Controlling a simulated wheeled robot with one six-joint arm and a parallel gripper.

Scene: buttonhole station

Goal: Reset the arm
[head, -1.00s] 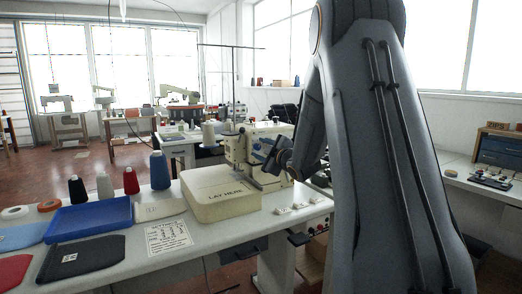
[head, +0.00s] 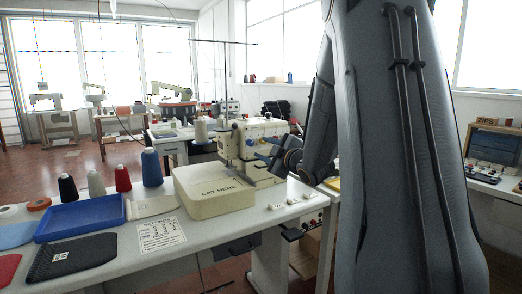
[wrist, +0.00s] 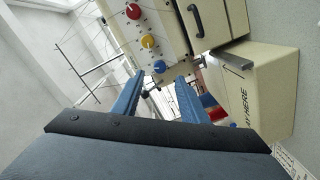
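My gripper (head: 272,154) is beside the cream sewing machine (head: 240,142), at its right side in the head view. The machine's head with red, yellow and blue knobs (wrist: 147,41) lies just beyond the fingertips there. I cannot tell whether the fingers touch it. My arm covers much of the right half of the head view.
The cream "LAY HERE" block (head: 212,196) stands in front of the machine. On the white table are a blue tray (head: 80,221), a dark pouch (head: 72,257), a printed card (head: 161,235) and several thread cones (head: 152,168). Small white buttons (head: 292,200) lie near the front edge.

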